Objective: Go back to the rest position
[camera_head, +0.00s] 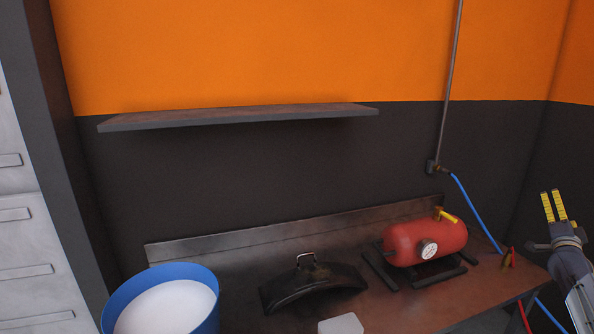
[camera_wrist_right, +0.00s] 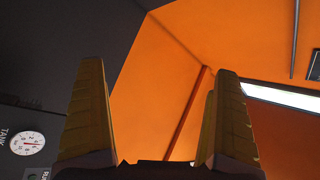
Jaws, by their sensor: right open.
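My right gripper (camera_head: 553,206) is at the right of the head view, beyond the right end of the workbench (camera_head: 395,312). Its yellow fingers point up. In the right wrist view the two yellow fingers (camera_wrist_right: 157,110) stand wide apart with nothing between them, so it is open and empty. My left gripper is not in either view.
On the bench are a red tank (camera_head: 425,242) with a gauge, a dark curved part (camera_head: 312,286) with a handle, and a white item (camera_head: 341,324). A blue bucket (camera_head: 209,275) stands at the left. A bare shelf (camera_head: 240,115) hangs above. A blue hose (camera_head: 475,213) runs near my right gripper.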

